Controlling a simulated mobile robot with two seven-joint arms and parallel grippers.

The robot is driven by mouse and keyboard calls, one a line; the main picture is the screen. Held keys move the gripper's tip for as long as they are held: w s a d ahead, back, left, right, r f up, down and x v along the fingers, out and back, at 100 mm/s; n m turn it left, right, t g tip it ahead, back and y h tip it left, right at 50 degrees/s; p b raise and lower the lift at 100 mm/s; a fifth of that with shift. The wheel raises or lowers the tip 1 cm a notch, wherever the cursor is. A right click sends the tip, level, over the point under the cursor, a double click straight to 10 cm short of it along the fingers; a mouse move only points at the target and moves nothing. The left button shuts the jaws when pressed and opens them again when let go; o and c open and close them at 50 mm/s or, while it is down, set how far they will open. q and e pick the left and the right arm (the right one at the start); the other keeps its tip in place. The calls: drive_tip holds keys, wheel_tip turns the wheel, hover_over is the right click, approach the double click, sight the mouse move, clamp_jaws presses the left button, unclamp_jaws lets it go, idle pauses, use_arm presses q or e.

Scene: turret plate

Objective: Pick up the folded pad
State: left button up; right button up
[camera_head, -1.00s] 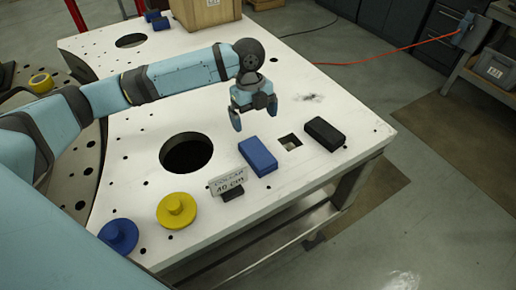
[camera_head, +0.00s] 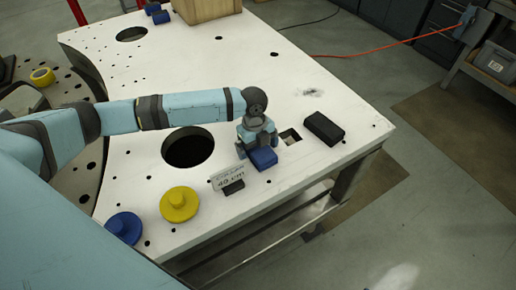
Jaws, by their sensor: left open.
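A blue folded pad (camera_head: 264,159) lies on the white plate (camera_head: 290,190) near its front edge, just right of a small sign. My left gripper (camera_head: 257,149) is open and points down at the pad. Its fingers are at the pad's far part and hide some of it. I cannot tell whether they touch it. A black block (camera_head: 323,128), similar in size, lies to the right past a square hole (camera_head: 290,137). My right gripper is not in view.
The sign (camera_head: 228,178) stands close to the pad's left. A yellow knobbed disc (camera_head: 179,204) and a blue one (camera_head: 124,227) sit further left. A large round hole (camera_head: 188,147) lies below my left arm.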

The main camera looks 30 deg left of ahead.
sight(258, 147)
use_arm(q)
drive_tip(key=shift+c, duration=0.5)
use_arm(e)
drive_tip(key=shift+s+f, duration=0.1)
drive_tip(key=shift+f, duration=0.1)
use_arm(q)
drive_tip(key=c, duration=0.9)
drive_tip(key=shift+r, duration=0.45)
wheel_tip(258, 147, up, 19)
drive_tip(key=shift+r+b, duration=0.1)
drive_tip(key=shift+b, duration=0.7)
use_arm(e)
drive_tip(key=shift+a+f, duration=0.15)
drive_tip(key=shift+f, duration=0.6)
